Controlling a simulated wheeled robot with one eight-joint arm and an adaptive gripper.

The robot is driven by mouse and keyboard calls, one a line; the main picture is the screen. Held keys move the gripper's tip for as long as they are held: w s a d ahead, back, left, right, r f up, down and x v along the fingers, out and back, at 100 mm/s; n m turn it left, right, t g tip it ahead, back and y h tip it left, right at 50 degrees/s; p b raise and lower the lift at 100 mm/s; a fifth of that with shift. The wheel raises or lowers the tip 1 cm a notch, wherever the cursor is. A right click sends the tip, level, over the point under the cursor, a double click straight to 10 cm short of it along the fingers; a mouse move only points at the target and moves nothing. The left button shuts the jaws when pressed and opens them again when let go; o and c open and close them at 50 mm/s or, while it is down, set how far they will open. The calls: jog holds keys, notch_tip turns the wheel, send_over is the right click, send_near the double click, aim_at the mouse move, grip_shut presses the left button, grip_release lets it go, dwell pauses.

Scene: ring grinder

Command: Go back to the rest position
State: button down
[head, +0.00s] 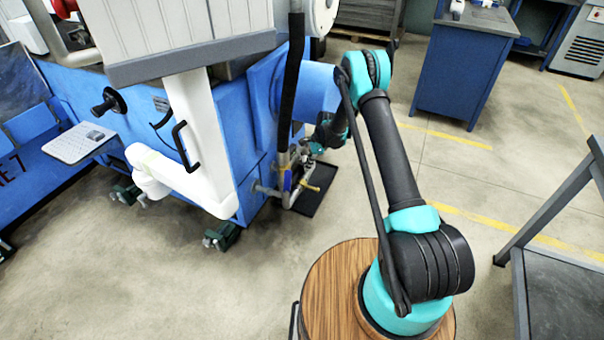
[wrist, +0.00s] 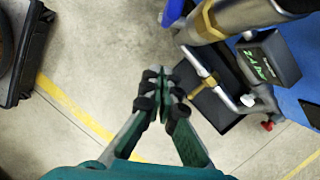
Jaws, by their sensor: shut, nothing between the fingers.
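My gripper (wrist: 160,88) is shut and empty in the wrist view, with its dark fingertips together above the concrete floor. In the head view my gripper (head: 314,148) is small and partly hidden near the pipes at the corner of the blue grinder (head: 262,110). My arm reaches from its wooden-topped base up to a raised elbow, then down towards the machine.
A black tray (head: 316,190) lies on the floor beside the pipes. A dark box with green marks (wrist: 268,58) sits by the pipes. A blue cabinet (head: 465,62) stands at the back, and a grey metal table (head: 560,290) at the right. Open floor (head: 450,165) lies between.

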jog(key=s+d+r+n+t, duration=0.1)
jog(key=s+d+r+n, duration=0.2)
jog(key=r, duration=0.7)
jog(key=s+d+r+n+t, duration=0.1)
jog(key=s+d+r, duration=0.1)
jog(key=d+r, duration=0.55)
jog(key=s+d+r+n+h, duration=0.1)
jog(key=s+d+r+n, duration=0.3)
jog(key=s+r, duration=0.6)
jog(key=s+d+r+n+t+h, duration=0.1)
jog(key=s+d+n, duration=0.2)
jog(key=s, duration=0.9)
jog(key=s+d+r+n+t+h, duration=0.1)
jog(key=s+d+n+t, duration=0.1)
jog(key=s+d+n, duration=0.2)
jog(key=s+d, duration=0.3)
jog(key=s, duration=0.5)
jog(key=shift+s+d+r, duration=0.15)
jog(key=shift+s+d, duration=0.05)
jog(key=shift+s, duration=0.15)
